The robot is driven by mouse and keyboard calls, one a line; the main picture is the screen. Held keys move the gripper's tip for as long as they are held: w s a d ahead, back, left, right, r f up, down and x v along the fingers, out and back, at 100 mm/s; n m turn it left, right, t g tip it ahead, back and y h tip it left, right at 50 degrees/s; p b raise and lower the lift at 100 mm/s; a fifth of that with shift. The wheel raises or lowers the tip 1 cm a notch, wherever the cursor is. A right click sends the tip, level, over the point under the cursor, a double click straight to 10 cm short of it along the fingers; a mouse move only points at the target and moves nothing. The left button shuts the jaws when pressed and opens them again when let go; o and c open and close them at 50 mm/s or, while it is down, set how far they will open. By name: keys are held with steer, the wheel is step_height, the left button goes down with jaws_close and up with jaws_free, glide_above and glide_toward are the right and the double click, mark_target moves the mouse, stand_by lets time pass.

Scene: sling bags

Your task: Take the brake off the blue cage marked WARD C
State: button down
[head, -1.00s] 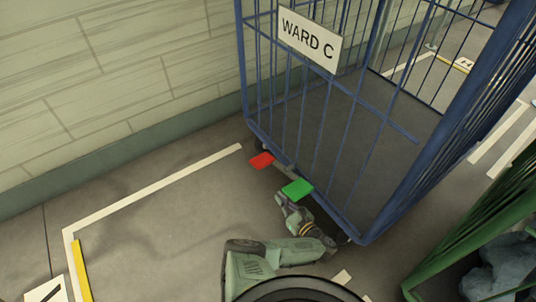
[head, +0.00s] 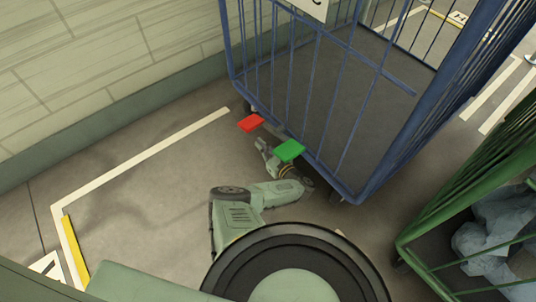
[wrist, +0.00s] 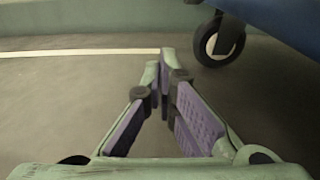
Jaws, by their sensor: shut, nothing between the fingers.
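The blue cage (head: 348,42) stands at the upper right of the head view. Its white sign (head: 306,6) is cut off by the top edge, with only the bottom of its lettering showing. Along the cage's lower near edge are a red pedal (head: 251,123) and, right of it, a green pedal (head: 289,151). My gripper (head: 262,146) is low by the floor, left of the green pedal and just below the red one in the picture. In the wrist view my gripper (wrist: 161,62) is shut and empty, with a caster wheel (wrist: 217,45) to its right. No pedal shows there.
A green cage (head: 440,215) holding grey-blue bundles (head: 495,240) stands at the right. A tiled wall (head: 100,60) runs along the left. The floor (head: 140,200) with white and yellow markings is open left of the blue cage.

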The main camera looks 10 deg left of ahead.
steer(key=w+a+r, duration=0.2)
steer(key=a+r, duration=0.1)
steer(key=shift+w+a+r, duration=0.1)
steer(key=shift+w+r, duration=0.2)
steer(key=shift+b, duration=0.3)
